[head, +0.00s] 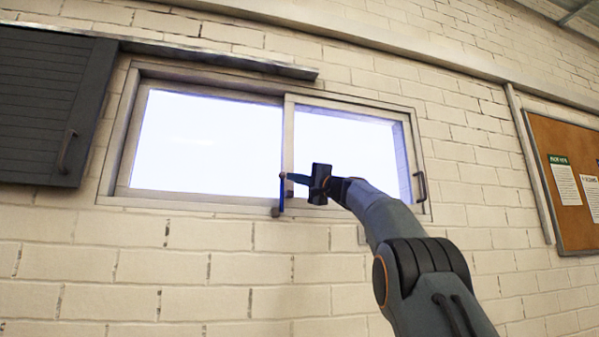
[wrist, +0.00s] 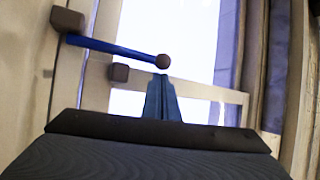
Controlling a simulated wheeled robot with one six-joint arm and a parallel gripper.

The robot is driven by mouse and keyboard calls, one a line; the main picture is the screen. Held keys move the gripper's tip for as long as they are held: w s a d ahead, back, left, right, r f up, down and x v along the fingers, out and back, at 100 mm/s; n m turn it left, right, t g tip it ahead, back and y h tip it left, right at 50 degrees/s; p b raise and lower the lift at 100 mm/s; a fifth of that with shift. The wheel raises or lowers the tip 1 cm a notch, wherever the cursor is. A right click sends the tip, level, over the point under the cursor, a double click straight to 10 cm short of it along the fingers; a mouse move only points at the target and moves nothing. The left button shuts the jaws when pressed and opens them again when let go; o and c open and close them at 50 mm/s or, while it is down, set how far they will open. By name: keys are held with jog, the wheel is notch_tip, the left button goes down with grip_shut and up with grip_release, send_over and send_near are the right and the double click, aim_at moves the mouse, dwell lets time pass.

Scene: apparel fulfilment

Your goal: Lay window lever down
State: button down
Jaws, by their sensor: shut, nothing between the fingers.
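The window lever (head: 281,194) is a thin blue bar with a round brown knob (head: 283,176) at its upper end. It stands about upright at the lower middle of the window, above a small brown pivot block (head: 277,212). In the wrist view the lever (wrist: 112,48) runs from its block at upper left to the knob (wrist: 162,61). My gripper (head: 289,177) is shut and empty, its blue fingers pointing left at the knob from the right. In the wrist view the fingertips (wrist: 160,78) end right by the knob; I cannot tell whether they touch.
A second brown block (wrist: 118,72) sits beside the lever. The sliding window frame (head: 288,140) is behind it, with a dark handle (head: 420,186) at right. A grey shutter (head: 45,105) hangs at left and a cork board (head: 570,170) at right. The brick wall below is clear.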

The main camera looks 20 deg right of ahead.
jog(key=shift+w+a+r+p, duration=0.15)
jog(key=shift+w+a+p, duration=0.1)
jog(key=shift+w+p, duration=0.15)
